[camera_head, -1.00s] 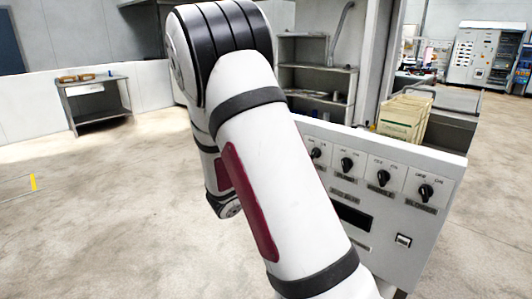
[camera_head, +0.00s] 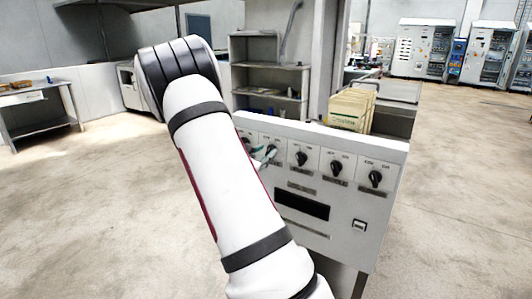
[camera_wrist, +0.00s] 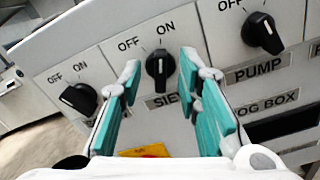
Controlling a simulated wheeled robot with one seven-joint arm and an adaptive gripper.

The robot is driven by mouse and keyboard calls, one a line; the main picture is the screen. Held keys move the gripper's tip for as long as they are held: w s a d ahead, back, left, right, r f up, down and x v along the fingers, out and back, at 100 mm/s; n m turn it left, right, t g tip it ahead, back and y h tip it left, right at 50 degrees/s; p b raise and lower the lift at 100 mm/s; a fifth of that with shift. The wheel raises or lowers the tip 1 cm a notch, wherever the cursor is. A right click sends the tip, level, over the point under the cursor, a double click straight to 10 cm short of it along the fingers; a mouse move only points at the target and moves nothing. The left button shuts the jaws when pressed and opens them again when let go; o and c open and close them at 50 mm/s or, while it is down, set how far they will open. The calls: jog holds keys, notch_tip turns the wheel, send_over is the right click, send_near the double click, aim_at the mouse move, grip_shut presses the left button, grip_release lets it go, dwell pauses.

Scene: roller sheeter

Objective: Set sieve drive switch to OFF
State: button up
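The sieve drive switch (camera_wrist: 159,66) is a black rotary knob on a pale panel, above a label that reads "SIE" before a finger hides the rest. OFF is printed at its upper left and ON at its upper right. Its pale mark points roughly up; I cannot tell clearly which word it lines up with. My gripper (camera_wrist: 160,72) is open, with one teal finger on each side of this knob. Gaps show between knob and fingers. In the head view my gripper (camera_head: 264,156) is small, at the panel's left part, and the sieve knob is not clearly visible.
A similar knob (camera_wrist: 78,98) is on the left, and the PUMP knob (camera_wrist: 262,33) is on the right. The control panel (camera_head: 335,250) has more knobs to the right and a small rocker switch (camera_head: 359,226). A crate of beige packets (camera_head: 350,110) stands behind it.

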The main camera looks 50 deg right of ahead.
jog(key=shift+d, duration=0.8)
jog(key=shift+c, duration=0.6)
grip_shut()
jog(key=shift+n+p, duration=0.3)
jog(key=n+p, duration=0.3)
jog(key=shift+w+r, duration=0.15)
jog(key=n+p, duration=0.2)
jog(key=n, duration=0.1)
jog(key=n+p, duration=0.1)
jog(key=n, duration=0.1)
jog(key=shift+w, duration=0.25)
jog(key=shift+f+n, duration=0.2)
jog(key=shift+n, duration=0.1)
